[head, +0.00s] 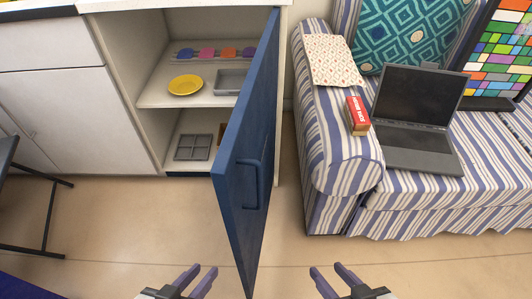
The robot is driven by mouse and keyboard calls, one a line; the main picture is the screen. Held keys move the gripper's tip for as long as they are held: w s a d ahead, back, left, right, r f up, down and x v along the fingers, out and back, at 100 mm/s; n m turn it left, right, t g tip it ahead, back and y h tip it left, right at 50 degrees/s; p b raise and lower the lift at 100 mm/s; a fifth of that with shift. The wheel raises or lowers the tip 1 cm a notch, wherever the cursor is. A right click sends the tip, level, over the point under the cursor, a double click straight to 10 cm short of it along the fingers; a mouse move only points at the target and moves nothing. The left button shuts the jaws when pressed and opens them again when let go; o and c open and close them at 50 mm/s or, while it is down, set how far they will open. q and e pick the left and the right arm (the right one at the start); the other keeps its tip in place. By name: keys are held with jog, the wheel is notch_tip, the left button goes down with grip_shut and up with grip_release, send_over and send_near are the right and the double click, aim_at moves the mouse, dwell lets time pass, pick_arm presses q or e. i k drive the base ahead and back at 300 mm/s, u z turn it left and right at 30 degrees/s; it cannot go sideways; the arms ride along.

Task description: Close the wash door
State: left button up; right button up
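The wash door is a dark blue cabinet door (234,184) in the middle of the head view. It stands wide open, swung out toward me, with a blue bar handle (251,184) on its right-facing side. The white cabinet (128,118) behind it is open, showing its shelves. My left gripper (200,274) is low in the view, left of the door's near edge, with its fingers apart and nothing between them. My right gripper (327,273) is low, right of the door, also with fingers apart and empty. Neither appears to touch the door.
Shelves hold a yellow plate (186,85), a grey tray (229,81) and a grey divided mold (193,147). A striped sofa (335,150) stands close on the right, bearing a laptop (416,115) and a red box (358,115). Black table legs (47,215) are at left. Floor between is clear.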

aim_at(242, 172)
jog(key=k, duration=0.5)
jog(key=u, duration=1.7)
jog(key=k, duration=0.85)
jog(key=z, duration=1.1)
jog(key=i, duration=1)
